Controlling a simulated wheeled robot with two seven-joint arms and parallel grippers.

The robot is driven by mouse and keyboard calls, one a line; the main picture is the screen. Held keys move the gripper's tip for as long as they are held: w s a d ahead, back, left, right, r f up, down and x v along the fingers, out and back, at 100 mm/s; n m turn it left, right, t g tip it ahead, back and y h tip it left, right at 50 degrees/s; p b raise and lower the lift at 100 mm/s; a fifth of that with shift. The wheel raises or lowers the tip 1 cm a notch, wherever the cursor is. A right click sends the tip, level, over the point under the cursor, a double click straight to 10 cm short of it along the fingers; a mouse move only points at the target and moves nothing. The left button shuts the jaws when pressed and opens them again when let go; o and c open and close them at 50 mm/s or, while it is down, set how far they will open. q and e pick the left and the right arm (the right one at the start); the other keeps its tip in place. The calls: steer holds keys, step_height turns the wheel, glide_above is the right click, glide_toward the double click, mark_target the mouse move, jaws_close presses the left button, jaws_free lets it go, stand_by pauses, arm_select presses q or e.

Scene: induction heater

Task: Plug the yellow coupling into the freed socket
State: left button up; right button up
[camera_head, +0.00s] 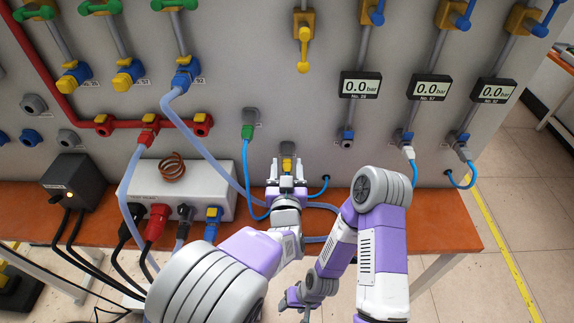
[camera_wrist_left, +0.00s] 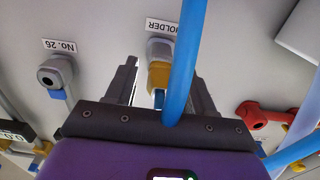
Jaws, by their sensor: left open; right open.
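The yellow coupling (camera_head: 287,164) sits in a grey socket low on the panel; the left wrist view shows the yellow coupling (camera_wrist_left: 159,77) below a label reading HOLDER. My left gripper (camera_head: 287,181) is open, directly in front of it, with one finger on each side. No grip on it shows. A blue hose (camera_wrist_left: 186,60) crosses the left wrist view over the coupling's right side. My right gripper (camera_head: 296,299) is open, low in the head view above the floor, away from the panel. I cannot tell which socket is the freed one.
A green coupling (camera_head: 247,132) with a blue hose is plugged in left of the holder. A white box (camera_head: 180,180) with a coil and plugs stands on the orange bench (camera_head: 440,222). Pressure gauges (camera_head: 360,85) hang at right. Blue hoses loop near my left gripper.

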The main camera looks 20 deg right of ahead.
mark_target(287, 174)
arm_select(q)
steer(key=shift+c, duration=0.4)
stand_by(0.4)
jaws_close()
steer(key=shift+s, duration=0.15)
steer(key=shift+b+v, duration=0.35)
steer(key=shift+v, duration=2.55)
